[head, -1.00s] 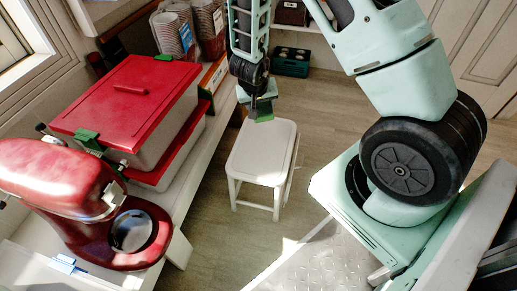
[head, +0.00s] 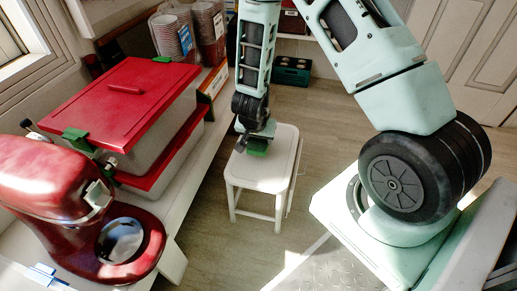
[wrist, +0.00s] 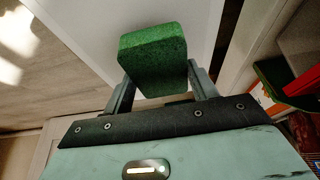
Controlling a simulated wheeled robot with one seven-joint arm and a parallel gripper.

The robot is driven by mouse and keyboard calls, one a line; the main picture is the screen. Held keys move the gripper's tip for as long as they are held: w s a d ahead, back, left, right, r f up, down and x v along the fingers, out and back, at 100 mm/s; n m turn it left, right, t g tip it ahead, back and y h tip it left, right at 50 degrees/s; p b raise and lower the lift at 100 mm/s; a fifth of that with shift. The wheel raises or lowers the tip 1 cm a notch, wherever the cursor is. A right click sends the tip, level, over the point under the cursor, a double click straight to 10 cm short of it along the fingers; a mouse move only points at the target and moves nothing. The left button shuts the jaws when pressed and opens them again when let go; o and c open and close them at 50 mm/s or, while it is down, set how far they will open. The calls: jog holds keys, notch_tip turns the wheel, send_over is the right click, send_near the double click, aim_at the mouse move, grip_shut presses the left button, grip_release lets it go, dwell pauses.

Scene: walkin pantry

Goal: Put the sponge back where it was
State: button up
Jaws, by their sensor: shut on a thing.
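The green sponge (head: 257,150) is held in my gripper (head: 250,141), over the seat of the white stool (head: 265,178) in the head view. In the wrist view the sponge (wrist: 153,52) is a thick green block between the two fingers of my gripper (wrist: 160,84), and both fingers meet its sides. Its far end sticks out past the fingertips. The pale seat (wrist: 95,35) lies behind it. I cannot tell whether the sponge touches the seat.
To the left, a counter (head: 190,170) holds a red stand mixer (head: 60,195), red-lidded bins (head: 125,95) and stacked cups (head: 172,35). A dark green crate (head: 291,70) stands at the back. Open floor (head: 330,110) lies right of the stool.

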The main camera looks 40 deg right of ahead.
aim_at(258, 142)
notch_tip(258, 142, down, 3)
jog(key=shift+f+b, duration=0.1)
jog(key=shift+b, duration=0.65)
jog(key=o, duration=0.9)
